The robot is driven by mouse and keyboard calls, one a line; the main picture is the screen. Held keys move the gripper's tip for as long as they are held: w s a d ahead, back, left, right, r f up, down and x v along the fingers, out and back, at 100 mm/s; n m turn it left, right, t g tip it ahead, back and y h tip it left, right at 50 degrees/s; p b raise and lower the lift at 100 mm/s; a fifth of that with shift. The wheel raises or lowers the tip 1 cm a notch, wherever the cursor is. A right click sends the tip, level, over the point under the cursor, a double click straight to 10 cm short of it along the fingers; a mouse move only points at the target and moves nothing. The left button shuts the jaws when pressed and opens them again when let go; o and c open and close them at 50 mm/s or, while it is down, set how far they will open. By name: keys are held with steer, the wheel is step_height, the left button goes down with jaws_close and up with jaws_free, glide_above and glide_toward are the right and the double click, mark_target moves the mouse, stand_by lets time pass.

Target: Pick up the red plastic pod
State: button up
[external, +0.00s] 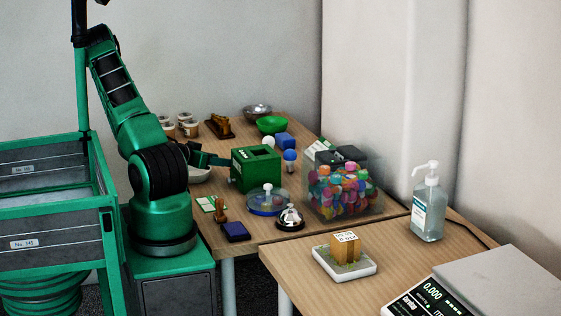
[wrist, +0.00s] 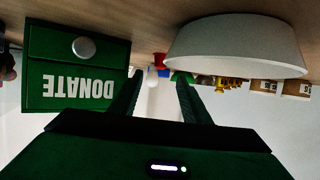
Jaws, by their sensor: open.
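A small red thing (wrist: 160,58) shows beyond and between my fingertips in the wrist view, which is upside down; it may be the red plastic pod, but it is too small to be sure. I cannot pick out a separate red pod in the external view. My gripper (wrist: 159,80) is open, with nothing between its fingers. In the external view my gripper is low over the table, between the white bowl (external: 199,174) and the green donation box (external: 256,168), its fingertips partly hidden.
The donation box (wrist: 75,85) and the white bowl (wrist: 235,48) flank my fingers closely. A clear box of coloured pods (external: 345,190), a bell (external: 290,217), a green bowl (external: 271,124) and several cups (external: 187,127) crowd the table. Sanitizer (external: 430,208) stands on the nearer table.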

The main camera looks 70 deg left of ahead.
steer(key=shift+s+d+f, duration=0.15)
steer(key=shift+s+f, duration=0.05)
steer(key=shift+f, duration=0.05)
steer(key=shift+w, duration=0.2)
steer(key=x, duration=0.6)
steer(key=shift+w+a+f, duration=0.15)
steer(key=shift+w+a, duration=0.1)
steer(key=shift+w, duration=0.05)
jaws_close()
